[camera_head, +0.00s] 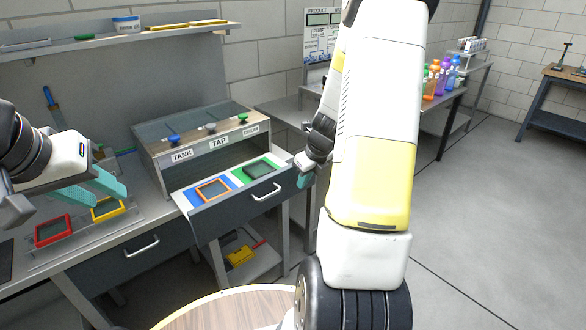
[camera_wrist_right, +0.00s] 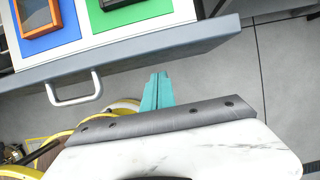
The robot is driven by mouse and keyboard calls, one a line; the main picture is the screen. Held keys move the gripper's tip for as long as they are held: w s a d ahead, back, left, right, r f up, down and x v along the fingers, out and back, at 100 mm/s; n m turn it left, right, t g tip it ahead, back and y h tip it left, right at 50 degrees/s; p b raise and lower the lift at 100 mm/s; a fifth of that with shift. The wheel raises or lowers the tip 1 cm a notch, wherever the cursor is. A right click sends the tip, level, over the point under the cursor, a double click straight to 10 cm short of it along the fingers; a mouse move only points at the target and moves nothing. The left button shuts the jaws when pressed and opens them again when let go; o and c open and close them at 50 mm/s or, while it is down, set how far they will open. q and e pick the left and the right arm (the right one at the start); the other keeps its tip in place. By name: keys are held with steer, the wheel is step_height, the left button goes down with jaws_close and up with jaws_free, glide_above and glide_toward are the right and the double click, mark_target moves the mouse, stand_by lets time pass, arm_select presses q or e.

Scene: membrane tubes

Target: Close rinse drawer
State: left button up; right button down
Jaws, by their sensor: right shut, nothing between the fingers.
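Inside, an orange frame (camera_head: 197,188) lies on a blue area and a dark frame (camera_head: 247,172) on a green area. My right gripper (camera_head: 304,181) is at the drawer's right front end; in the right wrist view its teal fingers (camera_wrist_right: 157,76) are together and empty, right of the handle. Contact with the front is unclear. My left gripper (camera_head: 112,195) is open above the left bench.
A red frame (camera_head: 52,231) and a yellow frame (camera_head: 107,209) lie on the left bench below my left gripper. Another drawer (camera_head: 135,252) there is closed. A round wooden top (camera_head: 215,309) stands in front. Coloured bottles (camera_head: 440,78) stand on a bench at right.

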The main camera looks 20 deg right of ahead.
steer(key=shift+w+a, duration=0.2)
steer(key=shift+w, duration=0.5)
